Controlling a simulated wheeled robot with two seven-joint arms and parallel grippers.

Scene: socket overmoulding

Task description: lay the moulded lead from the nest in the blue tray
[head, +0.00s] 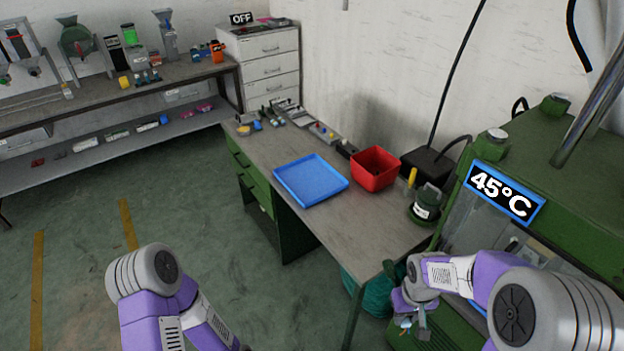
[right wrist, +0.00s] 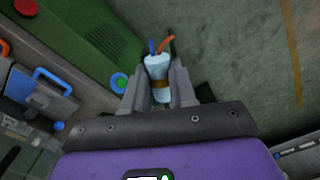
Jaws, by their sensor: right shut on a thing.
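The moulded lead (right wrist: 159,72) is a pale blue-white body with a brownish band and short blue and orange-red wire ends. My right gripper (right wrist: 160,88) is shut on it, one finger on each side. In the head view this gripper (head: 410,318) is at the lower right, in front of the green machine and beyond the bench's near end; the lead is too small there to make out well. The blue tray (head: 310,180) lies empty on the bench, up and left of the gripper. The nest is not clearly visible. My left gripper is out of view.
A red bin (head: 374,168) stands right of the tray, with a green-and-white pot (head: 426,204) nearer the machine. The green machine (head: 550,190) bears a 45°C sign (head: 504,193). Small parts line the bench's back edge. The bench top in front of the tray is clear.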

